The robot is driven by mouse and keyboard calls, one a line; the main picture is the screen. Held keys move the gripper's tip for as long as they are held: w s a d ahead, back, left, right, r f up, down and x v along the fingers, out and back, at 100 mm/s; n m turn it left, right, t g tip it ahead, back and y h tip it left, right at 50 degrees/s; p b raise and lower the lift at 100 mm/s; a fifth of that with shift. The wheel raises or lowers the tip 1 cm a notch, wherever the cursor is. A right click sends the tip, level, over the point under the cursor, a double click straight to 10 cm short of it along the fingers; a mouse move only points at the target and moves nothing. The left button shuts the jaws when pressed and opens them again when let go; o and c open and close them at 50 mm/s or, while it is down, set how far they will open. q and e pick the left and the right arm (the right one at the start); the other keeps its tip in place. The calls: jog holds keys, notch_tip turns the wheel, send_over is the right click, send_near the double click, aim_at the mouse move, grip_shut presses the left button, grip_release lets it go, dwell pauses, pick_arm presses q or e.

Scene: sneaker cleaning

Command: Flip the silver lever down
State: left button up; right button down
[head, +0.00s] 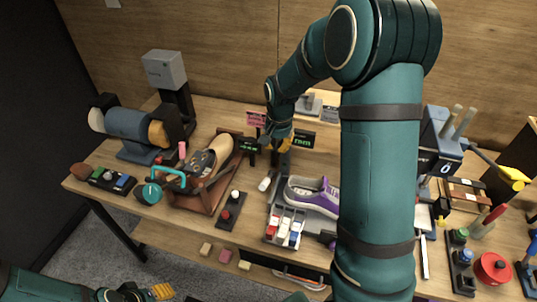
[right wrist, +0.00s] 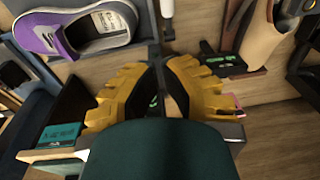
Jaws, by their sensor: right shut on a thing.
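My right gripper (head: 283,143) reaches down over the back middle of the workbench, behind the purple and grey sneaker (head: 312,193). In the right wrist view its yellow ribbed fingers (right wrist: 158,88) are close together, shut on a narrow thing that is mostly hidden between them. I cannot make out the silver lever clearly. A silver-grey edge (right wrist: 232,131) shows beside the right finger, partly covered by my gripper. My left gripper (head: 140,293) is at the lower left, below the bench; its opening is unclear.
The sneaker also shows in the right wrist view (right wrist: 85,28). A brown shoe (head: 212,158) sits on a stand at left. Dark signs with green text (head: 303,143) stand near my right gripper. A tray of small bottles (head: 286,227) is in front. A grinder-like machine (head: 130,127) is far left.

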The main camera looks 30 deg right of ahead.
send_over(269, 181)
jog(key=d, duration=0.2)
jog(key=f, duration=0.9)
jog(key=shift+d+f, duration=0.2)
jog(key=shift+f, duration=0.15)
jog(key=shift+s+a+f, duration=0.1)
jog(key=shift+a+f, duration=0.4)
jog(key=shift+f, duration=0.3)
jog(key=shift+s+a+f, duration=0.1)
jog(key=shift+a+f, duration=0.4)
jog(key=shift+f, duration=0.25)
jog(key=shift+s+a+f+b, duration=0.2)
jog(key=shift+a+f+b, duration=0.05)
jog(key=shift+f+b, duration=0.2)
jog(key=shift+s+a+f+b, duration=0.15)
jog(key=shift+a+f+b, duration=0.15)
jog(key=shift+f, duration=0.1)
jog(key=shift+r, duration=0.1)
